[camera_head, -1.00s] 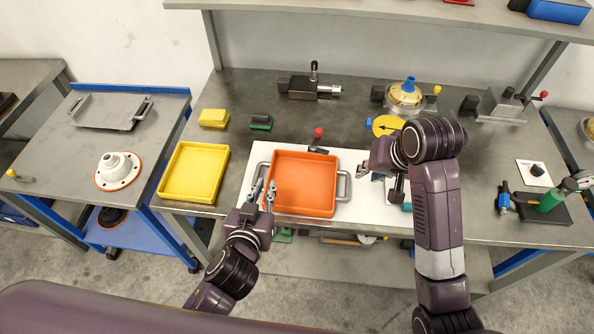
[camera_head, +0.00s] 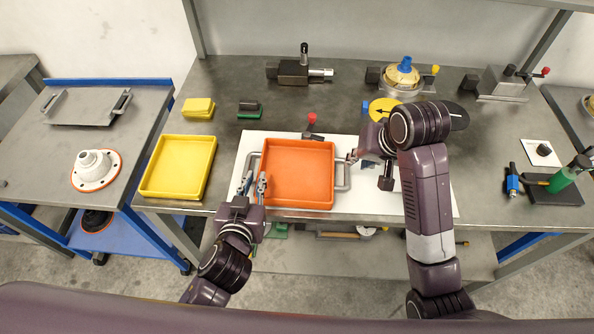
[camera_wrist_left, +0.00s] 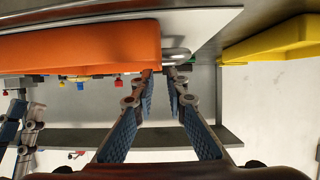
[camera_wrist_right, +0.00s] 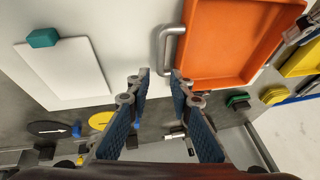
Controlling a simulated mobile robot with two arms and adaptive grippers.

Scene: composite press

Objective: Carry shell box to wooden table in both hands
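The orange box (camera_head: 298,172), open and empty, sits on the white sheet on the workbench, with a grey handle on its left (camera_head: 252,166) and one on its right (camera_head: 343,175). I take it for the shell box. My left gripper (camera_head: 254,184) is open at the left handle; in the left wrist view that handle (camera_wrist_left: 177,56) lies just ahead of the fingertips. My right gripper (camera_head: 352,157) is open beside the right handle. In the right wrist view this handle (camera_wrist_right: 164,42) is just beyond the parted fingertips (camera_wrist_right: 159,74). I make out no wooden table.
A yellow tray (camera_head: 178,166) stands close to the left of the box. A red-knobbed clamp (camera_head: 312,126) is behind it. A blue-framed cart (camera_head: 60,150) with a grey tray and a white flange stands left of the bench.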

